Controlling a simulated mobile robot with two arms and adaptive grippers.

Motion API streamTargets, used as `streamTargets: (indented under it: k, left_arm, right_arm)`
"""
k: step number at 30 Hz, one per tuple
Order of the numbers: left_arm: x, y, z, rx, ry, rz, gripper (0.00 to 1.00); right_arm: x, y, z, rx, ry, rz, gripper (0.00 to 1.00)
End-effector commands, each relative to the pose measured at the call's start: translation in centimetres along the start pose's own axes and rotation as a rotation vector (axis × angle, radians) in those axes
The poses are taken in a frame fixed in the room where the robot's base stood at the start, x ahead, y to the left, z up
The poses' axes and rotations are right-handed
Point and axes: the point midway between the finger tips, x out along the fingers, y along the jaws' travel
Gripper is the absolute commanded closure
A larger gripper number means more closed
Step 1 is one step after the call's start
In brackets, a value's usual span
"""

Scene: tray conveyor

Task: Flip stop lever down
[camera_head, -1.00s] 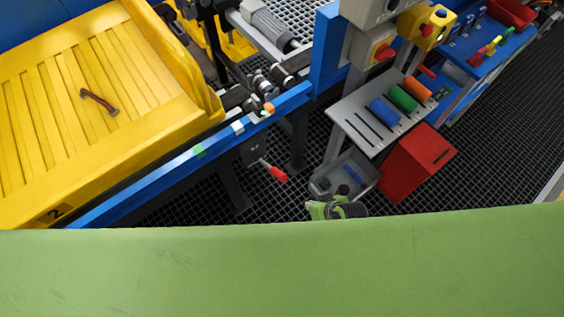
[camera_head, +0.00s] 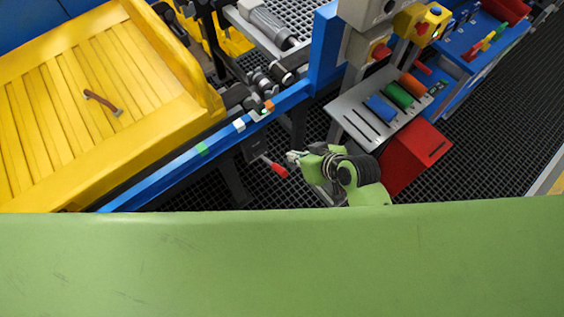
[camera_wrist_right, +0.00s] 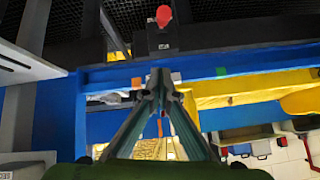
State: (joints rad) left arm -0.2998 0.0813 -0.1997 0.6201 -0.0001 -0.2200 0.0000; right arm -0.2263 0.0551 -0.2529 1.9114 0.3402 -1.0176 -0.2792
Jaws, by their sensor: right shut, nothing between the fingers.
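The stop lever has a red handle (camera_head: 279,170) and a dark mount on the near side of the blue rail (camera_head: 222,142). In the head view the handle slants down to the right. In the right wrist view the red handle (camera_wrist_right: 163,15) is at the top, in line with its dark mount (camera_wrist_right: 162,38). My right gripper (camera_head: 292,157) is shut and empty. In the head view it is just right of the handle; in the wrist view its fingertips (camera_wrist_right: 160,78) appear below the mount. I cannot tell whether it touches the lever. My left gripper is not in view.
A yellow tray (camera_head: 150,75) with a brown hammer-like object (camera_head: 100,101) lies beyond the rail. A blue post (camera_head: 325,50), a grey slotted shelf (camera_head: 355,115) with coloured cylinders and a red box (camera_head: 418,155) stand to the right. Dark grating covers the floor.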

Motion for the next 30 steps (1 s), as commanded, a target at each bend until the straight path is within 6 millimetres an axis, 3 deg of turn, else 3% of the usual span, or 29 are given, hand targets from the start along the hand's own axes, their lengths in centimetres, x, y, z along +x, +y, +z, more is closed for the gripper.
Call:
streamTargets:
  k: [5,21,30]
  left_arm:
    - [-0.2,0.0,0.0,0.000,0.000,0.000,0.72]
    - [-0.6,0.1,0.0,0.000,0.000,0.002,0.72]
    - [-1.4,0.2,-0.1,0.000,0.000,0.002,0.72]
  right_arm:
    - [1.6,0.0,-0.1,0.002,0.000,-0.001,1.00]
    - [9.9,-0.1,-0.1,0.002,0.000,-0.001,1.00]
    - [10.7,0.0,3.5,0.001,-0.002,0.000,1.00]
